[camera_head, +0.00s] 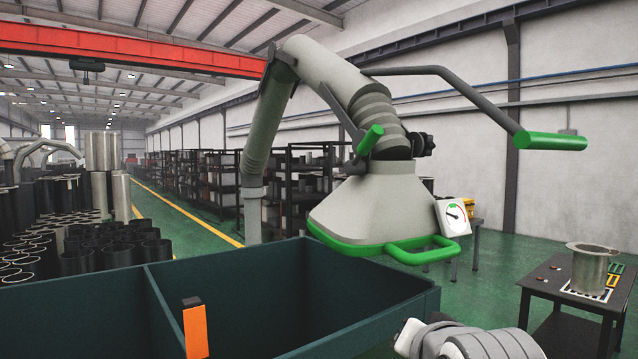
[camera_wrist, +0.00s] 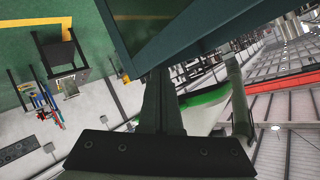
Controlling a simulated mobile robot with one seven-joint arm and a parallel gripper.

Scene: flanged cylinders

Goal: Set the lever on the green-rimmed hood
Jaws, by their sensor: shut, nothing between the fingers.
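A grey extraction hood (camera_head: 370,205) with a green rim and green front handle hangs from a jointed grey duct above a dark bin. A short dark lever with a green grip (camera_head: 369,139) sticks out beside the duct's lower joint. A longer dark bar with a green grip (camera_head: 550,141) reaches out to the right; I cannot tell which one the task means. A white dial (camera_head: 453,217) with a needle sits at the hood's right side. In the wrist view my gripper (camera_wrist: 159,78) is shut and empty, with part of the green rim (camera_wrist: 207,97) behind it.
The dark teal bin (camera_head: 370,290) with a divider and orange-marked post fills the front below the hood. A dark table (camera_head: 540,285) holding a flanged metal cylinder (camera_head: 590,268) stands at right. Dark cylinders crowd the left.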

